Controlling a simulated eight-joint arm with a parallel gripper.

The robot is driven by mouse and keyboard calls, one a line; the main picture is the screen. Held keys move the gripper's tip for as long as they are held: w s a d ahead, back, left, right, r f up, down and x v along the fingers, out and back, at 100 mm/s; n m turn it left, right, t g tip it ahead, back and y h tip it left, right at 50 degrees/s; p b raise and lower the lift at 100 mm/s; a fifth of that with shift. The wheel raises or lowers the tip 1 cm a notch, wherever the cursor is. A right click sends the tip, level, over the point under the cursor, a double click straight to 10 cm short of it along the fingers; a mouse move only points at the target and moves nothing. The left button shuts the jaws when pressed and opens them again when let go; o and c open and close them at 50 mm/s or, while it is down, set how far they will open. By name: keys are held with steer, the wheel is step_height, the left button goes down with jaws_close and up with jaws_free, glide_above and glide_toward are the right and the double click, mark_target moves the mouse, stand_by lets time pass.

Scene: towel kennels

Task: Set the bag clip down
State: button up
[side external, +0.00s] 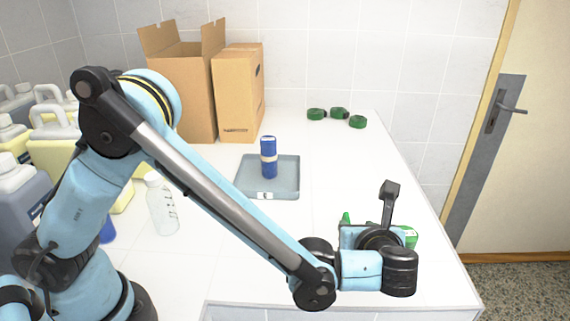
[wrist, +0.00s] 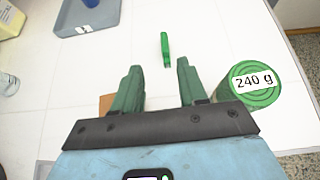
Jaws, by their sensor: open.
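The bag clip (wrist: 165,50), a narrow bright green piece, is on the white worktop, just beyond my fingertips and apart from them. It also shows in the side external view (side external: 346,217) as a small green tip above my wrist, its lower part hidden. My gripper (wrist: 159,68) is open, with its two dark green fingers spread and nothing between them. In the side external view my wrist hides the fingers.
A green can marked 240 g (wrist: 257,85) stands close right of my gripper. A grey tray (side external: 252,193) holding a blue cylinder (side external: 268,160) is farther back. Cardboard boxes (side external: 238,95) and green rolls (side external: 339,112) stand behind. A brown patch (wrist: 105,103) shows beside my left finger.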

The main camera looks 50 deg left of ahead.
steer(key=s+a+r+n+h, duration=0.3)
steer(key=s+a+n, duration=0.3)
steer(key=a+n, duration=0.3)
steer(key=s+a+r+n+h, duration=0.3)
steer(key=s+a+n+h, duration=0.2)
steer(key=n, duration=1.2)
steer(key=s+a, duration=0.2)
steer(key=a, duration=0.2)
steer(key=shift+r+n+g+h, duration=0.15)
steer(key=shift+n+g+h, duration=0.15)
steer(key=shift+n+g, duration=0.1)
